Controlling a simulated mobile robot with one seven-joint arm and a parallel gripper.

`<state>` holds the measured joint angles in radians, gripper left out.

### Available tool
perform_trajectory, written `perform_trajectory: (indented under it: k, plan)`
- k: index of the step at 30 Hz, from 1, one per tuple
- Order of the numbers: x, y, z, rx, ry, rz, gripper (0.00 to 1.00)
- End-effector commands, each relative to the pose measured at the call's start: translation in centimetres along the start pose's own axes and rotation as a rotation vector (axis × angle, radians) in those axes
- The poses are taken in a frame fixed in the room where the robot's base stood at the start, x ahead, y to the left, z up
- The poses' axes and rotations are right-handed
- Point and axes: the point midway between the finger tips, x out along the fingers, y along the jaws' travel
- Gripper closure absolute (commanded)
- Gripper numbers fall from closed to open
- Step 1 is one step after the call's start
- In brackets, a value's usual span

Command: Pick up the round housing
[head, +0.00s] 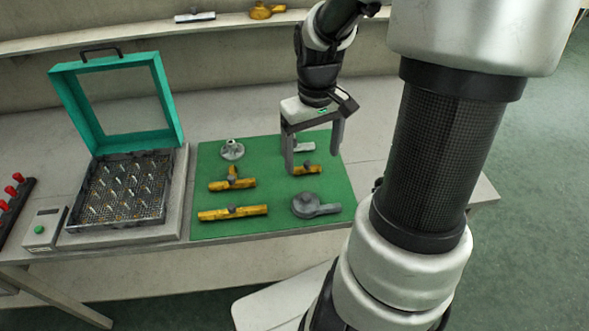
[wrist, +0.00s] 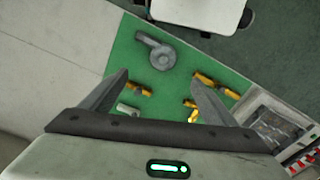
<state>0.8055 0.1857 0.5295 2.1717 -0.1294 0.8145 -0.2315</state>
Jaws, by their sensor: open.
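The round housing (head: 306,205) is a dark grey, snail-shaped part with a short outlet pointing right. It lies on the near right of the green mat (head: 275,209). In the wrist view the round housing (wrist: 161,56) lies just beyond the fingertips, clear of both. My gripper (head: 313,162) is open and empty, fingers pointing down, above the far right part of the mat. In the wrist view my gripper (wrist: 159,77) shows its two fingers spread apart. Nothing hides the housing in either view.
Yellow pipe parts (head: 233,212) and a grey flanged part (head: 232,149) lie left on the mat. A short yellow part (head: 307,169) and small light-grey part (head: 304,147) are near my fingers. An open-lidded teal case (head: 168,100) stands left.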

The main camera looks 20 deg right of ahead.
Motion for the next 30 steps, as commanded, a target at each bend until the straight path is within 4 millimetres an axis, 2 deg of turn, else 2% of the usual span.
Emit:
perform_trajectory:
  k: [3,12,15,23,30]
  plan:
    - [2.7,-0.1,0.1,0.000,-0.005,-0.004,0.19]
    - [9.1,-0.2,0.1,0.001,-0.002,-0.003,0.19]
    - [10.5,-0.2,0.0,0.002,0.000,-0.002,0.19]
    - [12.3,-0.3,0.1,0.002,0.000,-0.002,0.19]
    - [15.8,-0.9,0.2,0.002,-0.001,-0.002,0.19]
